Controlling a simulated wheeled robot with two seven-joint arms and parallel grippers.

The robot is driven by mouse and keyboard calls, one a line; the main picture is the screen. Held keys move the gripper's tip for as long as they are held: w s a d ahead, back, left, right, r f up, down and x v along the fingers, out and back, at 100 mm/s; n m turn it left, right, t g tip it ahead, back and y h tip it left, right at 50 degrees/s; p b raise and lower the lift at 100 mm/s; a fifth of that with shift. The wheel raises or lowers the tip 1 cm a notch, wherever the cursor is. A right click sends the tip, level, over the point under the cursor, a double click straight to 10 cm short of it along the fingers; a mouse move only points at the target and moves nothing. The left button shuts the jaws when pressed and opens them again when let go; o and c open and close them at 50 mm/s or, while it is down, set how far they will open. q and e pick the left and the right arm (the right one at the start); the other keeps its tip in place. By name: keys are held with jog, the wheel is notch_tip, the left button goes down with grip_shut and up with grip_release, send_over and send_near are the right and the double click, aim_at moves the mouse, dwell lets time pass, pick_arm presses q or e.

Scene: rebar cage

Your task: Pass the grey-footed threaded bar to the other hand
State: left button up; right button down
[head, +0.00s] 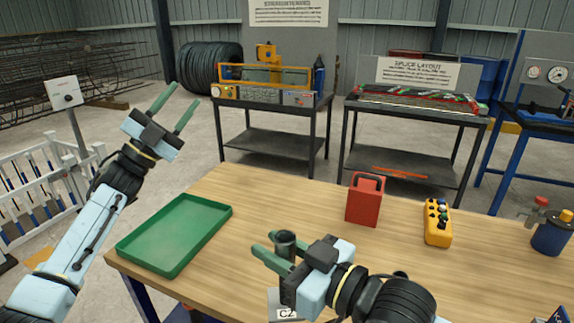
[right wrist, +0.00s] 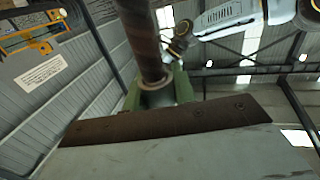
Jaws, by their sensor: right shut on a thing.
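My right gripper (head: 264,243) is over the front of the wooden table, its green fingers closed around an upright bar. In the head view only the dark grey round end of the threaded bar (head: 285,240) shows above the fingers. In the right wrist view the threaded bar (right wrist: 141,40) is a long brown rod rising from a ring between the fingers of my right gripper (right wrist: 158,92). Its grey foot cannot be made out clearly. My left gripper (head: 186,94) is open and empty, raised up and left beyond the green tray, well apart from the bar.
An empty green tray (head: 128,252) lies on the table's left. A C2 label (head: 287,313) is at the front. The table middle is clear.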

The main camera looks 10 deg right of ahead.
pick_arm(q)
jog(key=s+d+r+m+g+h, duration=0.1)
jog(key=s+d+r+m+g, duration=0.6)
jog(key=s+d+m+g, duration=0.5)
jog(key=s+d+m+g+y, duration=0.8)
jog(key=s+g+y, duration=0.1)
jog(key=s+d+f+m+t+y, duration=0.1)
jog(key=s+f+m+t+y, duration=0.15)
jog(key=s+f+y, duration=0.55)
jog(key=w+a+f+t+y, duration=0.1)
jog(key=f+y, duration=0.1)
jog(key=f, duration=0.2)
jog(key=a+f+t+y, duration=0.2)
jog(key=f, duration=0.2)
jog(key=w+a+f+t+y, duration=0.1)
jog(key=f+t+y, duration=0.1)
jog(key=f, duration=0.2)
jog(key=shift+w+a+f+n+y, duration=0.25)
jog(key=shift+w+a+f+y, duration=0.05)
jog(key=shift+a+f, duration=0.1)
